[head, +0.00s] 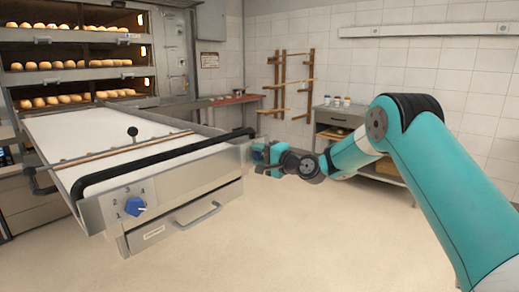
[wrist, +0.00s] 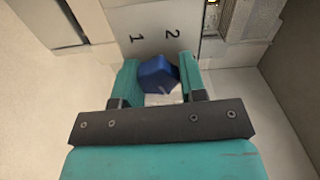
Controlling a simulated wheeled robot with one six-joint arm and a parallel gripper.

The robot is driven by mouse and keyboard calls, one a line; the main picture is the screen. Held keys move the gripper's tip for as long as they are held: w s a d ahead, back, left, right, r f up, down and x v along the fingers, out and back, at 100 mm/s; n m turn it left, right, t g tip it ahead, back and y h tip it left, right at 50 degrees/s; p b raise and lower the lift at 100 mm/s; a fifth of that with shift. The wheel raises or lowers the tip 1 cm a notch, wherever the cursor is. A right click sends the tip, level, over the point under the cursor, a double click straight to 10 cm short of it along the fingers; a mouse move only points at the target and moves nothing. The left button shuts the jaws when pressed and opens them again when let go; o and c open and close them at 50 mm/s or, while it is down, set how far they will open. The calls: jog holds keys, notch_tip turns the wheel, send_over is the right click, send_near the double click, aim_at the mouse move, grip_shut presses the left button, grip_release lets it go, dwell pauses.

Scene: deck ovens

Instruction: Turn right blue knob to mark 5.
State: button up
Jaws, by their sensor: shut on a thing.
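My gripper (head: 266,157) is at the right end of the loader's front panel in the head view. In the wrist view, its two teal fingers (wrist: 159,64) are shut on a blue knob (wrist: 157,75), one on each side. The marks 1 and 2 show on the panel (wrist: 150,32) just beyond the knob; mark 5 is not visible. I cannot tell which mark the knob points to. In the head view this right knob is mostly hidden by the gripper. A second blue knob (head: 135,207) sits at the panel's left end, untouched, with marks around it.
A black handrail (head: 160,160) runs above the panel, and a drawer handle (head: 199,216) sticks out below it. Oven decks with several loaves (head: 70,65) stand behind. A small cabinet (head: 338,117) stands at the back wall. The floor in front is clear.

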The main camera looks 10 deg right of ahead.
jog(key=m+p, duration=0.4)
jog(key=m, duration=0.2)
jog(key=shift+d+r, duration=0.1)
jog(key=shift+m+p, duration=1.3)
jog(key=shift+m, duration=0.9)
jog(key=shift+f, duration=0.2)
jog(key=o, duration=0.9)
jog(key=b+v, duration=0.4)
jog(key=v, duration=1.3)
jog(key=shift+s+d+r, duration=0.1)
jog(key=shift+s+d, duration=0.05)
